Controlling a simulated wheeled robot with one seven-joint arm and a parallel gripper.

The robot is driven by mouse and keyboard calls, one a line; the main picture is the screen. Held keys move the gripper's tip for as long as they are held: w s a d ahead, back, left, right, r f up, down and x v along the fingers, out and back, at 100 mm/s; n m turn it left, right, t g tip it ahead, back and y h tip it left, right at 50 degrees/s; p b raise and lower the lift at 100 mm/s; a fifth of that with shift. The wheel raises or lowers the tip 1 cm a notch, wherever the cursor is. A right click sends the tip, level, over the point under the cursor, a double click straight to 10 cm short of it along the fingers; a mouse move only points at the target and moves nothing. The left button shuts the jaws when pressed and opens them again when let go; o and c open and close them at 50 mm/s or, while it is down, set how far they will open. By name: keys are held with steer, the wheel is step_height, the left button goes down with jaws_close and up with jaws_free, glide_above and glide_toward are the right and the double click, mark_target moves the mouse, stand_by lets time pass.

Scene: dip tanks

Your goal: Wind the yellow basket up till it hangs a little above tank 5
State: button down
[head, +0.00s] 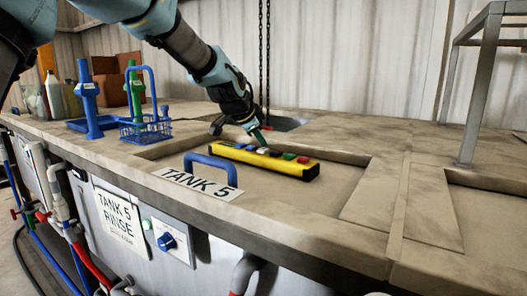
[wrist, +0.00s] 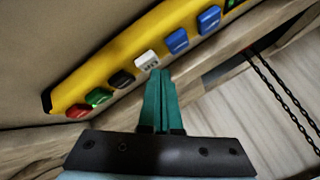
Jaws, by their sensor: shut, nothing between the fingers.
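A yellow pendant control (head: 306,172) with a row of coloured buttons lies over the area behind the tank 5 sign (head: 198,184). In the wrist view the yellow control (wrist: 97,62) shows red, green, black, white and blue buttons. My gripper (head: 264,146) points down at it, with its green fingers together and empty. In the wrist view the fingertips (wrist: 160,72) are beside the white button (wrist: 147,60); I cannot tell whether they touch it. Two dark chains (head: 264,55) hang behind the arm, and also show in the wrist view (wrist: 280,95). The yellow basket is not visible.
A blue handle (head: 210,163) stands beside the control. A blue wire basket (head: 146,130), a blue upright tool (head: 88,98) and several bottles stand at left. An opening (head: 290,123) lies behind. A metal frame (head: 481,85) stands at right.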

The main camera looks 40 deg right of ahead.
mark_target(261, 150)
steer(key=shift+f+b, duration=0.4)
steer(key=shift+f, duration=0.05)
stand_by(0.6)
steer(key=shift+r, duration=0.1)
stand_by(3.7)
steer(key=shift+r+p, duration=0.5)
steer(key=shift+r, duration=0.3)
steer(key=shift+r+p, duration=1.55)
steer(key=shift+r, duration=0.95)
